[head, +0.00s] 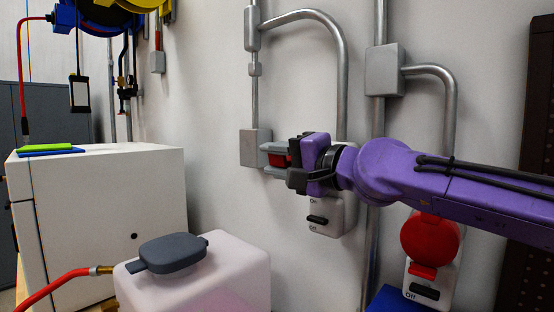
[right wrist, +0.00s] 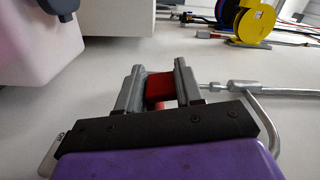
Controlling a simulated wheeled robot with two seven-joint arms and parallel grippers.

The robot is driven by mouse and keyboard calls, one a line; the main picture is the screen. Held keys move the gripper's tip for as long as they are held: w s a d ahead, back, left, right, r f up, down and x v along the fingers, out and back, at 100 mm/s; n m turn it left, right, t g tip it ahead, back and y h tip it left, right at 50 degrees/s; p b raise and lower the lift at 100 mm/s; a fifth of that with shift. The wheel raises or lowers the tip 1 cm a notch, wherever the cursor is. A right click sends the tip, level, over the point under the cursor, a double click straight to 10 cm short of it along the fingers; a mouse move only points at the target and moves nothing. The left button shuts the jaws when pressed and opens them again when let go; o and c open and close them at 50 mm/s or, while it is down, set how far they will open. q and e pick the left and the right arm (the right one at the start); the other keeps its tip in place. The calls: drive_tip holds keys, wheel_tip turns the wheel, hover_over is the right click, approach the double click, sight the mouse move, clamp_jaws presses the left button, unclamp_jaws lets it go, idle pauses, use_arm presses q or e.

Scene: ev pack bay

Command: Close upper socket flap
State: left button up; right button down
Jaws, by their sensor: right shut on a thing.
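The upper socket (head: 340,220) is a white box on the wall with a black switch marked On and Off. My right gripper (head: 268,160) is in front of its upper part and hides it. The gripper is shut on a red piece (head: 281,160), which looks like the upper socket flap. In the right wrist view, the red flap (right wrist: 160,88) sits between the two grey fingers. How far the flap is open cannot be told. My left gripper is not in view.
A lower socket (head: 430,292) with a red round flap (head: 430,238) is below my right arm. Grey conduits (head: 375,210) run up the wall. A whitish tank (head: 240,280) with a dark cap (head: 173,253) stands in front, beside a white cabinet (head: 110,190).

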drive_tip(key=c, duration=0.8)
unclamp_jaws()
drive_tip(key=v, duration=0.5)
drive_tip(key=shift+s+d+r, duration=0.1)
drive_tip(key=shift+s+d, duration=0.15)
drive_tip(key=shift+d, duration=0.05)
drive_tip(key=p+v, duration=0.4)
drive_tip(key=p, duration=0.7)
drive_tip(key=shift+s+d, duration=0.25)
